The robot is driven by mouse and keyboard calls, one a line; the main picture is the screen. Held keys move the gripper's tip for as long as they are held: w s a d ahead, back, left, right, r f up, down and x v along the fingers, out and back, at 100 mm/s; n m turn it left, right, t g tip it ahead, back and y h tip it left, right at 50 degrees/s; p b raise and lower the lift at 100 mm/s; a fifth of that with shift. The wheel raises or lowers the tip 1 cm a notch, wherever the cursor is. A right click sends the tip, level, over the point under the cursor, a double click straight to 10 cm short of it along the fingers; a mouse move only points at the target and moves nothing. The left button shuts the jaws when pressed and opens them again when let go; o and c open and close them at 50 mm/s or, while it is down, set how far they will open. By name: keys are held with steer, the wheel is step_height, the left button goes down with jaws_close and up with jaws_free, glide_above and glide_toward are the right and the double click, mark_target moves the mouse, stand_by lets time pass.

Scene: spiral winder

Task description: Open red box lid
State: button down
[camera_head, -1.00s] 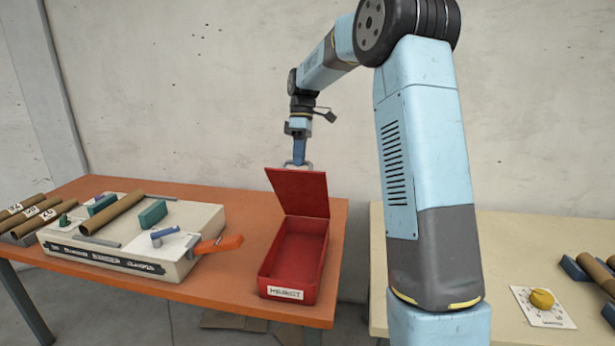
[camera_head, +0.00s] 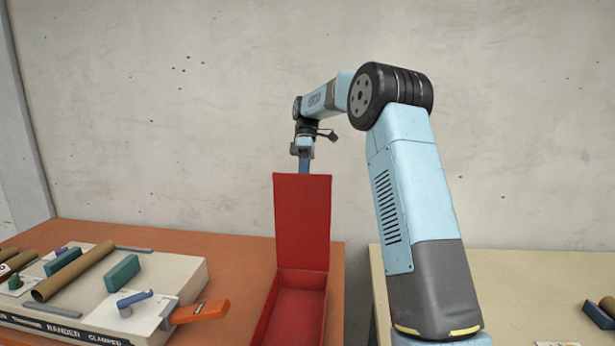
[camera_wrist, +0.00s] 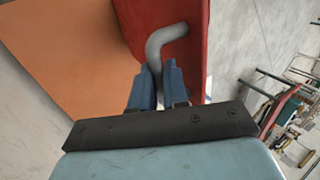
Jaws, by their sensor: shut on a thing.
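The red box (camera_head: 296,305) sits on the orange table. Its lid (camera_head: 303,222) stands about upright at the back of the box, and the inside of the box is open to view. My gripper (camera_wrist: 157,80) is shut on the grey bent handle (camera_wrist: 167,40) of the lid in the wrist view. In the head view my gripper is behind the lid's top edge, and its fingertips and the handle are hidden by the lid.
A beige clamping machine (camera_head: 185,275) with an orange lever (camera_head: 200,312) and a cardboard tube (camera_head: 75,271) stands left of the box. A pale table (camera_head: 520,285) is on the right, across a gap. A bare wall is behind.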

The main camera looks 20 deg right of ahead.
steer(key=shift+w+a, duration=0.2)
steer(key=shift+w, duration=0.1)
steer(key=shift+d, duration=0.1)
steer(key=c, duration=1.4)
jaws_free()
steer(key=shift+o, duration=1.4)
steer(key=shift+d, duration=0.2)
steer(key=v, duration=0.7)
steer(key=shift+w, duration=0.2)
steer(key=shift+d+r, duration=0.1)
steer(key=shift+d, duration=0.05)
